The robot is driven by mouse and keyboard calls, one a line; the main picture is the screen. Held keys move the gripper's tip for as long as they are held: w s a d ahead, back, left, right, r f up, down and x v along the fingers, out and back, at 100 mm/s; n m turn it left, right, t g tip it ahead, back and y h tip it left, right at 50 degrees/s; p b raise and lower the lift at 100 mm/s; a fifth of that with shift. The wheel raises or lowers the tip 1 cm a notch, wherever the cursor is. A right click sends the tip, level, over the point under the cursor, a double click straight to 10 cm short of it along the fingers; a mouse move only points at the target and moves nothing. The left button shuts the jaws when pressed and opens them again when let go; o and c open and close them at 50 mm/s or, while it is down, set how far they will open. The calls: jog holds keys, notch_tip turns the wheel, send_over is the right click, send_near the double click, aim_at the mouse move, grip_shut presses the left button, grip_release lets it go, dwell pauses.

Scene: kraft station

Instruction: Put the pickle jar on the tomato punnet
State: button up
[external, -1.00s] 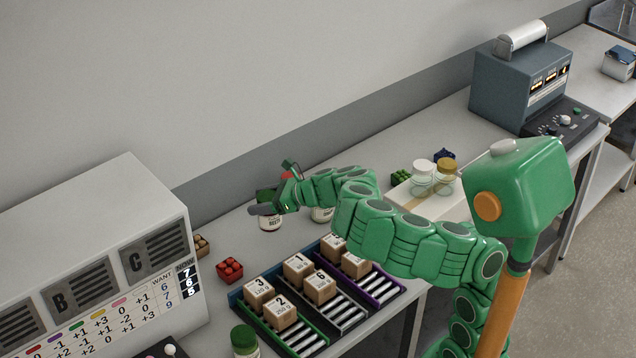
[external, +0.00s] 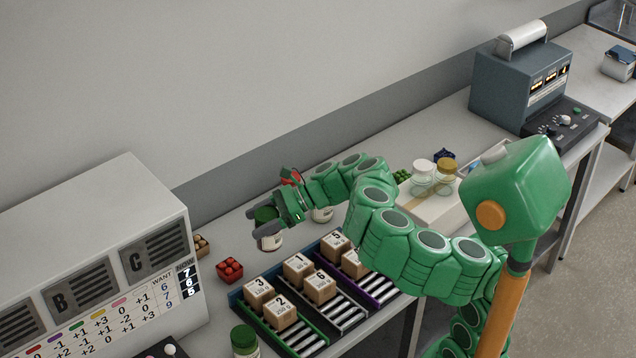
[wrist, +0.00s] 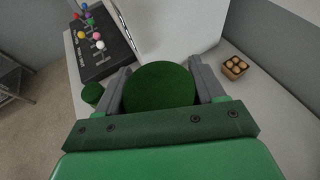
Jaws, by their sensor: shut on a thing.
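My gripper (external: 270,221) is shut on a jar with a dark green lid (external: 266,213). White label and glass (external: 271,243) show below the near finger, but the label is not legible to me. In the wrist view the round green lid (wrist: 159,90) fills the space between the two fingers. The tomato punnet (external: 229,270), with red tomatoes, stands on the bench to the left and front of the held jar, apart from it. I cannot make out the punnet in the wrist view. Whether the jar's base clears the bench is hard to tell.
Numbered boxes (external: 320,287) sit in roller lanes in front. Another green-lidded jar (external: 244,341) stands at the front. A brown punnet (external: 201,244) is beside the grey cabinet (external: 110,245). More jars (external: 422,178) stand on the right.

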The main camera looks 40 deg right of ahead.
jog(key=shift+s+a+r, duration=0.15)
jog(key=shift+s+a, duration=0.05)
jog(key=shift+s, duration=0.1)
jog(key=shift+a+n+g, duration=0.15)
jog(key=shift+n+g, duration=0.15)
jog(key=shift+g, duration=0.1)
jog(key=w+a+f, duration=0.4)
jog(key=w+f, duration=0.5)
jog(key=w, duration=0.3)
jog(key=shift+w+a+f, duration=0.15)
jog(key=shift+a+f, duration=0.1)
jog(key=shift+a, duration=0.15)
jog(key=shift+w+f, duration=0.1)
jog(key=shift+w+a+f, duration=0.1)
jog(key=shift+f, duration=1.5)
jog(key=shift+f, duration=0.1)
